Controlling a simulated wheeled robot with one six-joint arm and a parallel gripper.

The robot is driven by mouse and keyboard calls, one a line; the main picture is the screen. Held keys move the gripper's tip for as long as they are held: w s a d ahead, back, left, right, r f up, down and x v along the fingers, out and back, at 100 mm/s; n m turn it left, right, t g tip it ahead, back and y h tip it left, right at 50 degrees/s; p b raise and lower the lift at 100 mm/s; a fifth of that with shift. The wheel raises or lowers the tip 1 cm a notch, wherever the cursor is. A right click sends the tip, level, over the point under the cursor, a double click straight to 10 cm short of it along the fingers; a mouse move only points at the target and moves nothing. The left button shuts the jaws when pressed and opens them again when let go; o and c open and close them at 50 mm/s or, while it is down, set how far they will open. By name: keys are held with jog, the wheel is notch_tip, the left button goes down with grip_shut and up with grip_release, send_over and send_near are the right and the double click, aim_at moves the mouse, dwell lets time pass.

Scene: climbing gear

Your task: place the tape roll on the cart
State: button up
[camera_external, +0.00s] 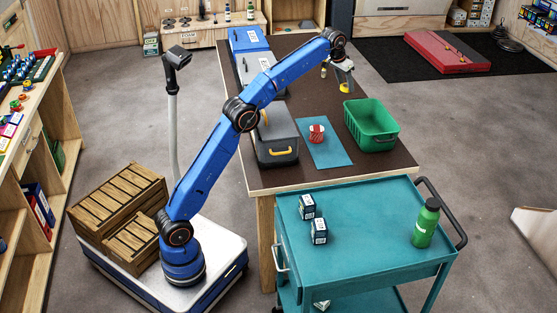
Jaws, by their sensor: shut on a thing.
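My gripper (343,78) is over the back right part of the dark-topped table. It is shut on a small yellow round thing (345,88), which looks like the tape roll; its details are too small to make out. It appears held above the table, left of and behind the green bin. The teal cart (365,233) stands at the front, against the table's near end. Its top has a bare middle between two small dark boxes (313,219) at the left and a green bottle (426,223) at the right.
A green bin (371,124), a red-and-white round item (317,133) on a blue mat (330,152) and a grey case (276,139) with a yellow handle occupy the table. A blue-lidded box (248,40) is farther back. The cart has a dark handle (449,210) at its right.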

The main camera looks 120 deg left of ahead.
jog(key=w+d+m+t+h, duration=0.15)
jog(key=w+d+m, duration=0.45)
jog(key=w+d, duration=1.55)
jog(key=w+d+m+t+h, duration=0.1)
jog(key=w+d+m, duration=0.3)
jog(key=d, duration=1.2)
jog(key=w+d+m+h, duration=0.2)
jog(key=w+d+m, duration=0.1)
jog(key=d, duration=1.3)
jog(key=shift+y, duration=0.25)
notch_tip(320, 180, down, 11)
jog(key=shift+w+a+f, duration=0.1)
jog(key=shift+w+a, duration=0.05)
jog(key=shift+f, duration=2.35)
jog(key=shift+f, duration=0.1)
jog(key=o, duration=1)
